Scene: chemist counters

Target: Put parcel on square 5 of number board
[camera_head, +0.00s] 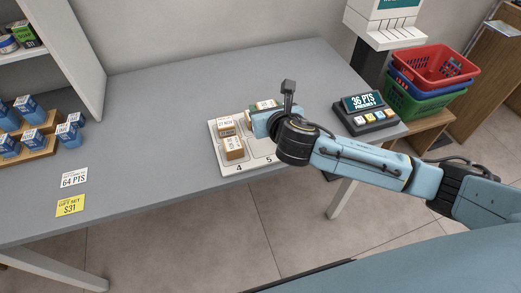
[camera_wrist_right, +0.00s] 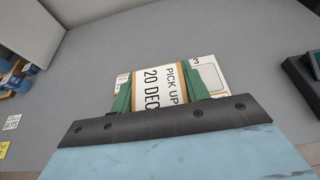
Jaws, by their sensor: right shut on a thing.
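The white number board (camera_head: 254,165) lies on the grey counter; its front labels 4 and 5 show. A small brown parcel with a white label sits on square 4 (camera_head: 234,153). Another, marked 21 NOV (camera_head: 225,126), sits behind it. My right gripper (camera_head: 264,108) is over the board's back right part, its hand and wrist hiding much of square 5. In the right wrist view its green fingers are shut on a parcel (camera_wrist_right: 165,87) labelled PICK UP 20 DEC. The board's number 3 corner (camera_wrist_right: 209,75) shows beyond. Whether the parcel touches the board I cannot tell. My left gripper is out of view.
A dark keypad with a display (camera_head: 364,103) stands right of the board. Blue boxes on a wooden stand (camera_head: 38,144) are at the left, near two price cards (camera_head: 72,178). Stacked baskets (camera_head: 440,72) are at the right. The counter's middle left is clear.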

